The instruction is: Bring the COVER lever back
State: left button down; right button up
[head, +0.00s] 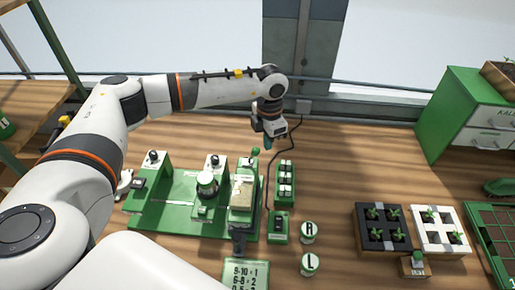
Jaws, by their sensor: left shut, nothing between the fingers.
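The green tray seeder (170,218) stands on the wooden bench left of the middle. A lever with a green round knob (255,152) stands at the back of its right-hand block, upright or nearly so. The COVER label cannot be read, so I cannot tell for sure that this is that lever. My left gripper (268,142) points down just right of the green knob, shut and empty. It looks close to the knob, but I cannot tell whether they touch. My right gripper is out of view.
Right of the seeder are a green switch box (286,172) with a cable, a smaller green box (278,232), and buttons R (308,238) and L (310,264). A black seedling tray (373,246) and a white one (446,247) sit farther right.

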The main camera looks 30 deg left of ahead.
aim_at(253, 156)
pick_arm(q)
notch_tip(253, 156, down, 3)
jog(key=b, duration=0.2)
jog(key=shift+f+b, duration=0.15)
jog(key=shift+b, duration=0.25)
jog(key=shift+a, duration=0.1)
dwell(0.4)
